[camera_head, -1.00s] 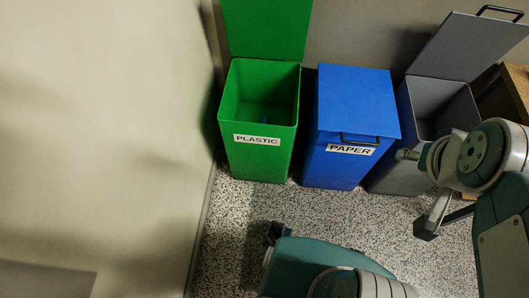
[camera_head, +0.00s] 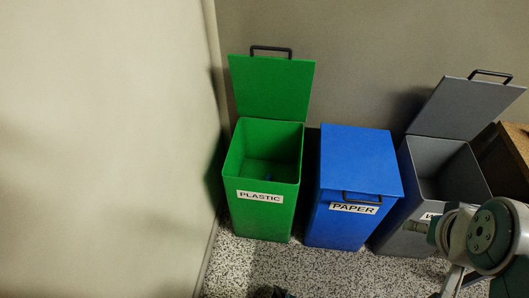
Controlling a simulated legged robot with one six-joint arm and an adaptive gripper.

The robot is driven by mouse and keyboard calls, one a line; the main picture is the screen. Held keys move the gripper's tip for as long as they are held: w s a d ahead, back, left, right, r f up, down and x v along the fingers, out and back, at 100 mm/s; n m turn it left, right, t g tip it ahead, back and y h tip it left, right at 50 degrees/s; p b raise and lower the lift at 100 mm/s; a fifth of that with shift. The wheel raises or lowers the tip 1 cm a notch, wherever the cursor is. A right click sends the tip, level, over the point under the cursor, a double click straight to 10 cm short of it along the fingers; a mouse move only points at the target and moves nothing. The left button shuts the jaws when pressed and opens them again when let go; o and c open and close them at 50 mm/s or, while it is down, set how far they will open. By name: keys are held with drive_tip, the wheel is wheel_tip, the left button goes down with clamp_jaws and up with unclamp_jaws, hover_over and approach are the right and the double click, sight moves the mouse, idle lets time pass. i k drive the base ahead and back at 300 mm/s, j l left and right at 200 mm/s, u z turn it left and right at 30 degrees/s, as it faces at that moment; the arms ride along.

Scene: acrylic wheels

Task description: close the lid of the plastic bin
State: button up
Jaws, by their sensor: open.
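The green plastic bin (camera_head: 261,217) stands at left centre with a white PLASTIC label on its front. Its green lid (camera_head: 272,87) is open, standing up behind the opening and tilted back toward the wall. A dark handle (camera_head: 271,51) is on the lid's top edge. The bin's inside is visible, with a small dark blue item low in it. My gripper (camera_head: 436,258) is at the lower right, open and empty, in front of the grey bin. It is well to the right of the green bin and touches neither it nor its lid. Its lower part is cut off by the frame.
A blue PAPER bin (camera_head: 337,223) with its lid shut stands right of the green bin. A grey bin (camera_head: 402,213) with its lid (camera_head: 467,108) open is farther right. A pale wall (camera_head: 105,150) rises close on the left.

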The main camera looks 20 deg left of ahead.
sight(272, 87)
drive_tip(key=i+j+u, duration=0.45)
drive_tip(key=i+j, duration=0.35)
